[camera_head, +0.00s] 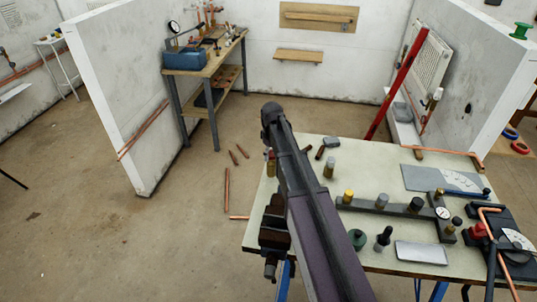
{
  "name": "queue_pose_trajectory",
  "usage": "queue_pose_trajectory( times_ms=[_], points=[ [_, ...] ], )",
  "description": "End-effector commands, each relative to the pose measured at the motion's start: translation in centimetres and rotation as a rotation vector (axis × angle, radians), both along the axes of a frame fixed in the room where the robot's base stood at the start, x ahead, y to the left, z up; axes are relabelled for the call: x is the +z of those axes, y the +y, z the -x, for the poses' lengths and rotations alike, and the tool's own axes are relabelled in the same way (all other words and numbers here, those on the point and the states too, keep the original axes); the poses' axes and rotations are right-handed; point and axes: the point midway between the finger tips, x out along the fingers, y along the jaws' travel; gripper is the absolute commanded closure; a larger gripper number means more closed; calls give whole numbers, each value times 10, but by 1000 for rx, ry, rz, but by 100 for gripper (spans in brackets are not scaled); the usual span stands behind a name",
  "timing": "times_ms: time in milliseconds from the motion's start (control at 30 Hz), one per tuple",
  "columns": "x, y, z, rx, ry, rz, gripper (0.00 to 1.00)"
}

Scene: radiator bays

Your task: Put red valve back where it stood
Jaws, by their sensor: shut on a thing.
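My arm rises across the middle of the view, with its elbow at the top and dark wrist parts over the table's left edge. The fingers of my gripper cannot be made out, and what lies between them does not show. A small fitting with a dull red top and brass-coloured lower part (270,162) shows at the table's far left edge, beside my arm. I cannot tell whether it is the red valve. A brighter red part (478,231) sits by the black device at the table's right. My arm hides part of the table (300,175).
A grey rail (385,207) carries several capped fittings and a gauge. A brass fitting (328,168), a green round part (357,239) and a pale tray (421,252) stand around it. Copper pipes (227,190) lie on the floor. A red post (398,84) leans behind the table.

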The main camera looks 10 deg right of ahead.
Motion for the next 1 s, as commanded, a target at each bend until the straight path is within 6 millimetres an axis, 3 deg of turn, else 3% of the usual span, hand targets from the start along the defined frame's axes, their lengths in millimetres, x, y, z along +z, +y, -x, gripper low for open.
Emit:
queue_pose_trajectory(
  times_ms=[300, 867, 900, 967, 1000],
  points=[
    [-20, 0, 0, 0, 0, 0, 91],
    [-24, 1, 0, 1, 0, 0, 91],
    [-24, 1, 0, 1, 0, 0, 22],
    [-24, 1, 0, 1, 0, 0, 4],
    [-24, 1, 0, 1, 0, 0, 0]
  ],
)
